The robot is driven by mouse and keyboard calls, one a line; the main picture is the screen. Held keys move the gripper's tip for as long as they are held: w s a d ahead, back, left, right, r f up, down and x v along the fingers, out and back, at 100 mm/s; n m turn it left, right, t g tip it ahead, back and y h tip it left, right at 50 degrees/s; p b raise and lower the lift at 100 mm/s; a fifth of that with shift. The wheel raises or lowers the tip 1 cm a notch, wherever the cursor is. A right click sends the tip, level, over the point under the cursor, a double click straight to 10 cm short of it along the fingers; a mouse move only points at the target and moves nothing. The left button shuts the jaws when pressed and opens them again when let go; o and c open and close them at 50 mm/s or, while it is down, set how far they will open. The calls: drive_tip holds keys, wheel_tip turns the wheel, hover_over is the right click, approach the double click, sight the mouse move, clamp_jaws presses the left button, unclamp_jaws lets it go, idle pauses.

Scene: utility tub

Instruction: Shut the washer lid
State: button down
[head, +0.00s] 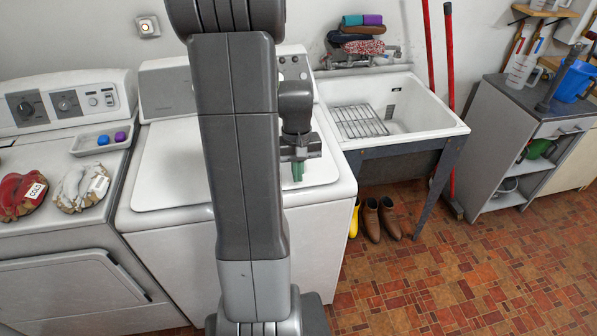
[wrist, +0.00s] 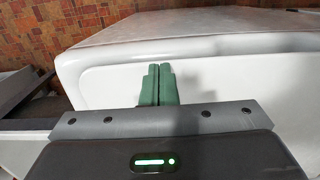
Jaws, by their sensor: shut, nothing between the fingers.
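The washer (head: 240,235) is the white top-loading machine in the middle of the head view, partly hidden behind my arm. Its lid (head: 175,165) lies flat over the top, level with the surrounding rim, and looks shut. In the wrist view the white lid (wrist: 225,85) fills much of the picture. My gripper (head: 297,172) is over the right part of the lid, with its green fingers together and empty. The fingers (wrist: 158,84) point at the lid in the wrist view. I cannot tell whether they touch it.
A dryer (head: 60,240) with a small tray and two bundles labelled in part "COLD" stands at left. The utility tub (head: 420,105) stands close at right, with boots (head: 380,218) below. A grey cabinet (head: 530,130) is farther right. The tiled floor at front right is clear.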

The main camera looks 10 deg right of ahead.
wheel_tip(320, 180, up, 11)
drive_tip(key=shift+r+b, duration=0.2)
drive_tip(key=shift+b, duration=0.25)
drive_tip(key=shift+w, duration=0.1)
wheel_tip(320, 180, down, 12)
drive_tip(key=shift+f+b, duration=0.2)
drive_tip(key=shift+b, duration=0.25)
drive_tip(key=shift+f+b, duration=0.6)
drive_tip(key=shift+f, duration=0.2)
